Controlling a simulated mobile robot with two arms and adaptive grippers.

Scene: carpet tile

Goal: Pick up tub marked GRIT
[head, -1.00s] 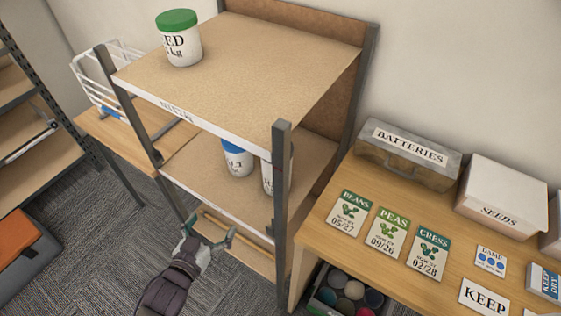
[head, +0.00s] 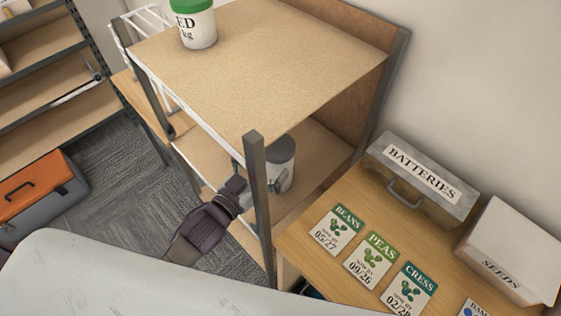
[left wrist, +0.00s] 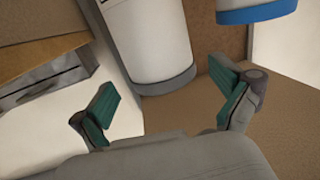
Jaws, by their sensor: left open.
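A white tub with a grey lid (head: 281,152) stands on the shelf below the top one, partly behind the front post. It also shows in the left wrist view, where its white side (left wrist: 150,40) fills the upper middle. Its label cannot be read, so I cannot tell whether it says GRIT. My left gripper (head: 238,176) is open at the shelf's front, left of the post. In the left wrist view, its green-padded fingers (left wrist: 165,80) are spread to either side of the grey-lidded tub, with nothing held. My right gripper is not in view.
A blue-lidded tub (left wrist: 257,10) is close by in the left wrist view. A green-lidded tub (head: 195,25) stands on the top shelf. The grey front post (head: 260,205) is close to my gripper. A table (head: 320,270) with seed packets and a BATTERIES box (head: 420,180) stands right.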

